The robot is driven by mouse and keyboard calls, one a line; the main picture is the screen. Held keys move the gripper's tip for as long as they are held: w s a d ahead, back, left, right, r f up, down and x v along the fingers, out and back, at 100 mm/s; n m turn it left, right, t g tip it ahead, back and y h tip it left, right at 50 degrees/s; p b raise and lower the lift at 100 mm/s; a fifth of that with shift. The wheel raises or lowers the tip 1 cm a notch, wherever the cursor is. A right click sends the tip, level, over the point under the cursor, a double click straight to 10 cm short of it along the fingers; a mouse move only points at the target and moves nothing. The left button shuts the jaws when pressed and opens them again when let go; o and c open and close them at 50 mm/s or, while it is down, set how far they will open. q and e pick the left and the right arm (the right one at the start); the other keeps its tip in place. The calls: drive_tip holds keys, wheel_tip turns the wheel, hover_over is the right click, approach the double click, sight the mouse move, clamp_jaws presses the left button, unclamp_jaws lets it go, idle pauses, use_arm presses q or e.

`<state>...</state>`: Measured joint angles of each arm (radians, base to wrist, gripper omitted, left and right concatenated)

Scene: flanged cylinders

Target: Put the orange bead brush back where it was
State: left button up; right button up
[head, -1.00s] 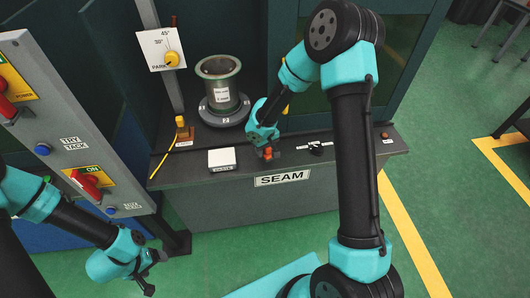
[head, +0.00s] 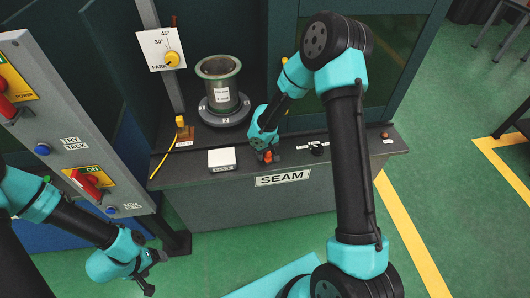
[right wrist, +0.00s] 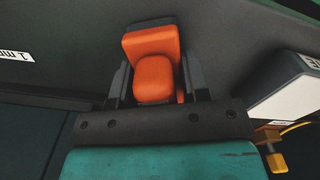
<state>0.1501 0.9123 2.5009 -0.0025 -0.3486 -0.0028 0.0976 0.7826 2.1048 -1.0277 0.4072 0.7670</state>
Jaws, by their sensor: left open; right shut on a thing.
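The orange bead brush (right wrist: 153,60) is between the fingers of my right gripper (right wrist: 155,82), which is shut on it. In the head view the brush (head: 268,156) shows as a small orange piece at the tip of my right gripper (head: 266,150), at the front part of the grey bench, above the SEAM label. I cannot tell whether its lower end touches the bench top. My left gripper (head: 149,283) is open and empty, low at the left over the green floor.
A flanged cylinder (head: 218,88) stands on a round dark base at the bench's back. A white block (head: 222,159) lies left of my right gripper, and a yellow-topped holder (head: 182,130) stands further left. A black item (head: 317,149) sits to the right. A switch panel (head: 70,130) stands at the left.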

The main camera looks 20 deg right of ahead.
drive_tip(key=o, duration=0.9)
drive_tip(key=shift+f, duration=0.1)
drive_tip(key=shift+r, duration=0.2)
wheel_tip(320, 180, up, 12)
idle(0.8)
